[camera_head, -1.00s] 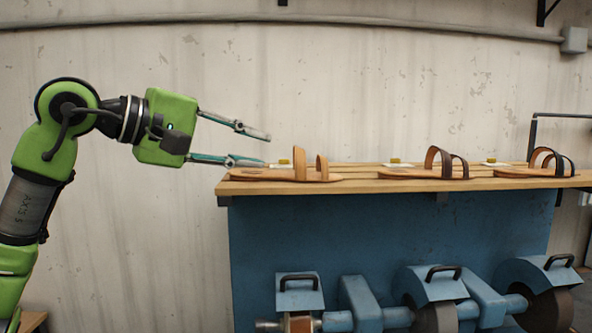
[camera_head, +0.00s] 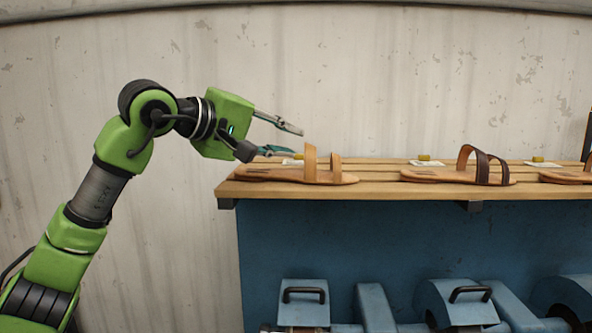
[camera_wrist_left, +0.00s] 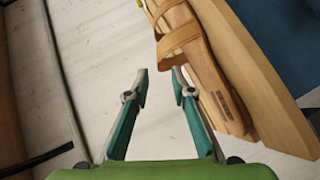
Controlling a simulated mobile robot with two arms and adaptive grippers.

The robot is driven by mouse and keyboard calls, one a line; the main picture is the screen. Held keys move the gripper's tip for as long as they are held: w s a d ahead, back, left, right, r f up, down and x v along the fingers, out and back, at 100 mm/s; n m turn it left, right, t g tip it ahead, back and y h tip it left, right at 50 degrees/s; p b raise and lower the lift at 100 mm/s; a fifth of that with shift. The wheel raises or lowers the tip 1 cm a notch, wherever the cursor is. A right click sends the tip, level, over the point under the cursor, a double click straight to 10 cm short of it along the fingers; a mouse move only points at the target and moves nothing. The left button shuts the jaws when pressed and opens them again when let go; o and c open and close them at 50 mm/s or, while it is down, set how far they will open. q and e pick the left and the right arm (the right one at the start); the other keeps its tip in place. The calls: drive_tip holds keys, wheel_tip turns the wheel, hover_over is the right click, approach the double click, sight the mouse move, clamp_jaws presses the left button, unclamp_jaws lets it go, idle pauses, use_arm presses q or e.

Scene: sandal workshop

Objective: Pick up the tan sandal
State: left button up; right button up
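The tan sandal (camera_head: 270,175), with two light tan straps, lies at the left end of the wooden shelf top. It also shows in the left wrist view (camera_wrist_left: 205,65), to the upper right. My right gripper is in neither current view.
A sandal with dark brown straps (camera_head: 440,177) lies to the right, and another sandal (camera_head: 570,178) is cut off at the edge. Small yellow pieces on white cards (camera_head: 424,160) sit behind the sandals. Blue machines (camera_head: 458,303) stand below. A pale wall is behind.

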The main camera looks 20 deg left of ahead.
sight(301, 175)
use_arm(q)
drive_tip(key=shift+w+d+p, duration=0.65)
drive_tip(key=shift+w+p, duration=0.15)
drive_tip(key=shift+p, duration=0.05)
drive_tip(key=shift+x, duration=1.15)
drive_tip(key=shift+w+f, duration=0.15)
drive_tip(key=shift+f, duration=0.15)
drive_tip(key=shift+s+a+r, duration=0.1)
drive_tip(key=shift+s, duration=0.15)
clamp_jaws()
use_arm(e)
drive_tip(key=shift+d+r, duration=0.2)
drive_tip(key=shift+r, duration=0.45)
drive_tip(key=shift+d+r, duration=0.15)
drive_tip(key=shift+r, duration=0.45)
drive_tip(key=shift+w, duration=0.15)
